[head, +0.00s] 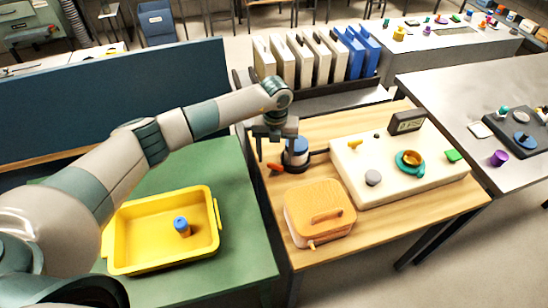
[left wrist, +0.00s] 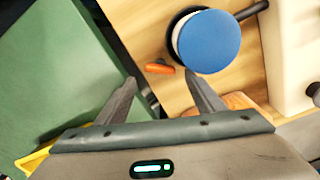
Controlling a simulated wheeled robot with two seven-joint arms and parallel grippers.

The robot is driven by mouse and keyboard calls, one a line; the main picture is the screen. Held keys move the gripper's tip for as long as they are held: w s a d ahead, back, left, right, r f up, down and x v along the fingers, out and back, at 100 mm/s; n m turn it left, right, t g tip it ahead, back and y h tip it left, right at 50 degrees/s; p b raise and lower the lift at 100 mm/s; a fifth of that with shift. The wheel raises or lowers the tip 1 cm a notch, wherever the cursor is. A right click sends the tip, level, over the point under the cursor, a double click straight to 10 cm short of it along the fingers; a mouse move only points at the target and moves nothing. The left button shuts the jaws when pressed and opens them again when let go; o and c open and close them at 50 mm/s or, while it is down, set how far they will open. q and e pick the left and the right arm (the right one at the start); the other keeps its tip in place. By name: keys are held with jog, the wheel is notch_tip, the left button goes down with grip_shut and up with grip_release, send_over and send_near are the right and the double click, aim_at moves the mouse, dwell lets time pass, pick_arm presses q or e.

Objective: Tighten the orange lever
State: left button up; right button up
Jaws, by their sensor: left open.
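The orange lever (head: 274,167) is a short bar at the left foot of a blue-topped round device (head: 297,146) on the wooden bench. My left gripper (head: 273,155) points down over it, open and empty. In the left wrist view the orange lever (left wrist: 159,68) lies just beyond the fingertips, roughly between them (left wrist: 160,80). The blue round top (left wrist: 209,41) lies beyond and right of the right-hand fingertip. I cannot tell the exact height of the fingers above the lever. The right gripper is not in view.
An orange lidded box (head: 318,208) and a cream panel (head: 400,175) with knobs are near on the bench. A dark hose joins device and panel. A yellow tray (head: 125,250) holding a blue-capped cylinder (head: 182,227) stands on the green table. Upright cases (head: 300,60) stand behind.

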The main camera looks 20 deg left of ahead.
pick_arm(q)
jog(key=shift+w+a+r+p, duration=0.15)
jog(key=shift+r+p, duration=0.25)
jog(key=shift+r, duration=0.2)
jog(key=shift+s+r+p, duration=0.2)
jog(key=shift+r+p, duration=0.25)
jog(key=shift+r, duration=0.3)
jog(key=shift+r+p, duration=0.55)
jog(key=shift+r, duration=0.35)
notch_tip(320, 180, up, 11)
jog(key=p, duration=0.6)
send_over(274, 165)
jog(key=shift+s, duration=0.15)
jog(key=shift+b, duration=0.35)
